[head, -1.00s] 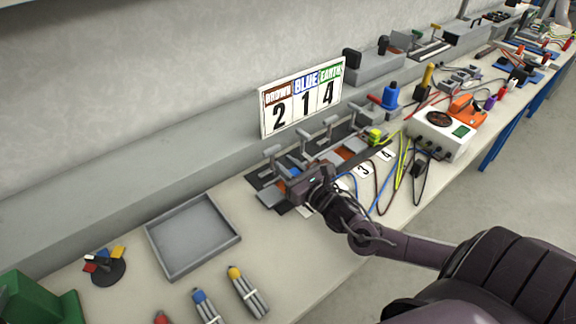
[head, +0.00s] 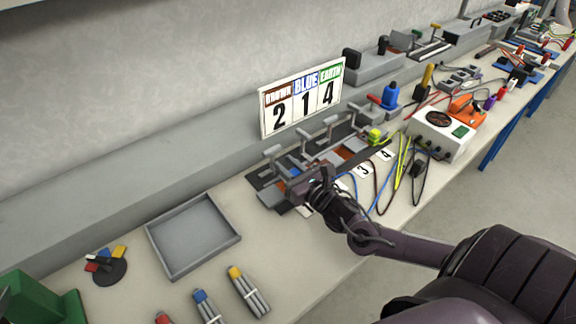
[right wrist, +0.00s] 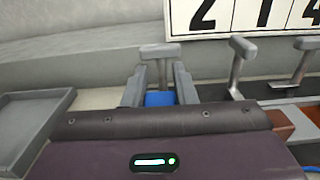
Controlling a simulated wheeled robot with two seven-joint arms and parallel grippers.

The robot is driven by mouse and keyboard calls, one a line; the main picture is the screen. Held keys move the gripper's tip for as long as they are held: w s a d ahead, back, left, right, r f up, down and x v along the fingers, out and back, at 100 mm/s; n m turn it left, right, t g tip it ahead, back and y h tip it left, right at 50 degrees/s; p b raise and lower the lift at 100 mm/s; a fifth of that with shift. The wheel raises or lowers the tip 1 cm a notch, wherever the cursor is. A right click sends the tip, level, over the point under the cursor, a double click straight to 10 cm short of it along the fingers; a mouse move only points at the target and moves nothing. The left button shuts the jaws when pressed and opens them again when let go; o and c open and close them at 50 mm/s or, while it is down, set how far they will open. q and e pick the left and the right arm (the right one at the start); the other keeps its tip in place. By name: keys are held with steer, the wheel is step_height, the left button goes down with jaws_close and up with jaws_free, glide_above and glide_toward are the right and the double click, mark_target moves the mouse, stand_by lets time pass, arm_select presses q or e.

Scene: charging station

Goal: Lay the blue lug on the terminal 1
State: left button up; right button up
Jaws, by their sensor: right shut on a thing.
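My right gripper (head: 298,188) is at the leftmost clamp of the terminal row. It is shut on the blue lug (right wrist: 160,98), which shows as a small blue patch between two grey upright pieces in the right wrist view. Terminal 1 (head: 272,172) is this leftmost station, with an upright grey T-handled lever (right wrist: 160,54) just behind the blue patch. The purple gripper body hides the lug's lower part and the terminal's seat, so I cannot tell whether they touch. My left gripper is not in view.
A sign (head: 302,98) behind the row reads brown 2, blue 1, earth 4. More T-handled levers (head: 306,142) stand to the right. An empty grey tray (head: 240,236) lies to the left. Cables (head: 402,165) and a white tester (head: 440,135) are on the right.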

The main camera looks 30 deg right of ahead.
stand_by(0.5)
steer(key=shift+f+b, duration=0.95)
steer(key=shift+f, duration=0.7)
steer(key=o, duration=1)
steer(key=shift+o, duration=0.2)
steer(key=shift+s, duration=0.1)
steer(key=s, duration=0.7)
steer(key=shift+s+d, duration=0.3)
